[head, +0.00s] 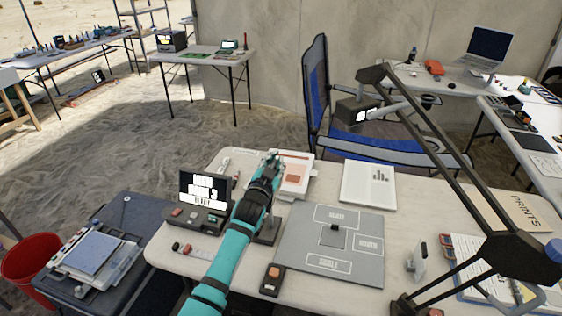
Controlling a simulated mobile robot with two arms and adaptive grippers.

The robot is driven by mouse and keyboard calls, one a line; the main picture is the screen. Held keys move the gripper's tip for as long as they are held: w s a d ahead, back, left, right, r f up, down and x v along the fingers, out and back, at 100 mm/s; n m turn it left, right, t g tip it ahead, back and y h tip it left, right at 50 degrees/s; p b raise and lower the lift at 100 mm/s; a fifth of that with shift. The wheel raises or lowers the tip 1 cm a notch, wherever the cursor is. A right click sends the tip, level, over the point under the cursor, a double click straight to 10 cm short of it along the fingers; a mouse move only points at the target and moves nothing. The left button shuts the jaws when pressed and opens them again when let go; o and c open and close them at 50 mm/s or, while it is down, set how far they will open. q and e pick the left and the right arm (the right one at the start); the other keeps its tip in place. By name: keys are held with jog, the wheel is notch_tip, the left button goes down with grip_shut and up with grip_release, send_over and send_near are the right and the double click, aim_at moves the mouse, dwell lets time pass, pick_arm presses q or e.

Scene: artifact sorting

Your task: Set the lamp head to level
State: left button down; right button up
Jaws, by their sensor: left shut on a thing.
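The lamp is a long black jointed arm that rises from the table's front right and reaches back to the left. The lamp head (352,111) is a dark box with a bright panel, hanging below the upper joint, in front of the blue chair. It looks slightly tilted. My left gripper (272,161), on a teal arm, is left of and below the lamp head in the picture, apart from it. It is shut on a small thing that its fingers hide. My right gripper is not in view.
A blue chair (318,90) stands behind. A red bucket (30,258) is at far left.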

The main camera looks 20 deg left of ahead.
pick_arm(q)
jog(key=shift+a+n, duration=0.7)
jog(key=shift+n, duration=0.1)
jog(key=c, duration=1.4)
grip_release()
jog(key=shift+s, duration=0.15)
jog(key=s, duration=1.2)
jog(key=shift+d, duration=0.2)
jog(key=shift+w, duration=0.1)
